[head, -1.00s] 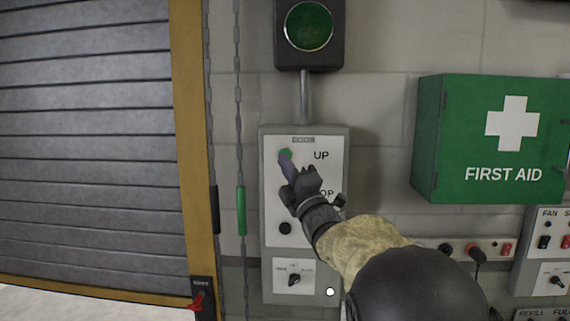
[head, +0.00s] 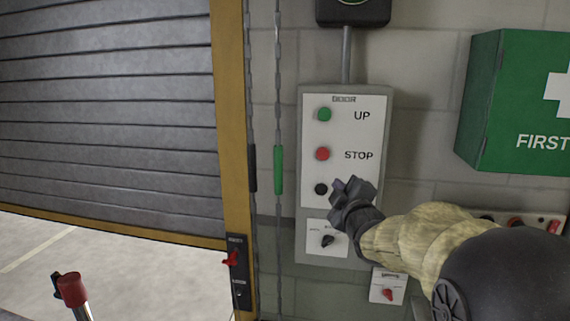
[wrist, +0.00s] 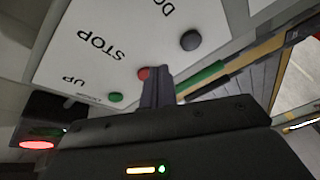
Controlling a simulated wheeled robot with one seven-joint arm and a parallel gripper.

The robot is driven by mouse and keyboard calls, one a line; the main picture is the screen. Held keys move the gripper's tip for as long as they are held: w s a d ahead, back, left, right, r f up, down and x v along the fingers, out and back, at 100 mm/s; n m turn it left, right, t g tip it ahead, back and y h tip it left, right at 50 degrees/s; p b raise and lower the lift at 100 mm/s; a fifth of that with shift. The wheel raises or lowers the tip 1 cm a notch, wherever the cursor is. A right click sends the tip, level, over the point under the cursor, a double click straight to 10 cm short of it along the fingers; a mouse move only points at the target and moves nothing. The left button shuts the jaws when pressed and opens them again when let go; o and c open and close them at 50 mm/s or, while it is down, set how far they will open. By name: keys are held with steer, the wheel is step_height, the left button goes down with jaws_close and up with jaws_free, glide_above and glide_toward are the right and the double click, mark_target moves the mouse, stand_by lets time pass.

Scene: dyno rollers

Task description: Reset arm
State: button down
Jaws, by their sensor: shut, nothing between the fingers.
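My gripper (head: 338,186) is in front of the door control panel (head: 299,180) in the head view. Its fingers are closed together and empty, with the tips close to the right of the black button (head: 320,189). I cannot tell whether they touch the panel. The green UP button (head: 324,114) and red STOP button (head: 322,154) are in clear view above it. In the wrist view the shut fingers (wrist: 157,85) overlap the edge of the red button (wrist: 143,73); the green button (wrist: 115,97) and black button (wrist: 190,40) also show.
The roller door (head: 110,110) is partly raised, with floor showing under it. Chains with a green grip (head: 278,170) hang left of the panel. A green first aid box (head: 500,100) is at right. A red-topped lever (head: 72,290) stands lower left. A red lamp (wrist: 37,145) glows in the wrist view.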

steer(key=s+d+f+m+g+h, duration=0.1)
steer(key=s+f+m+g, duration=0.35)
steer(key=f, duration=0.45)
steer(key=s+d+f+m+g+h, duration=0.1)
steer(key=s+f+m+g, duration=0.4)
steer(key=f, duration=0.5)
steer(key=s+f+m+g, duration=0.2)
steer(key=s+f, duration=0.3)
steer(key=s, duration=0.4)
steer(key=s+f+m+g, duration=0.2)
steer(key=s+f+g, duration=0.2)
steer(key=s, duration=0.5)
steer(key=shift+s+a+f, duration=0.2)
steer(key=shift+a+f, duration=0.1)
steer(key=shift+f, duration=0.45)
steer(key=shift+m, duration=0.25)
stand_by(3.3)
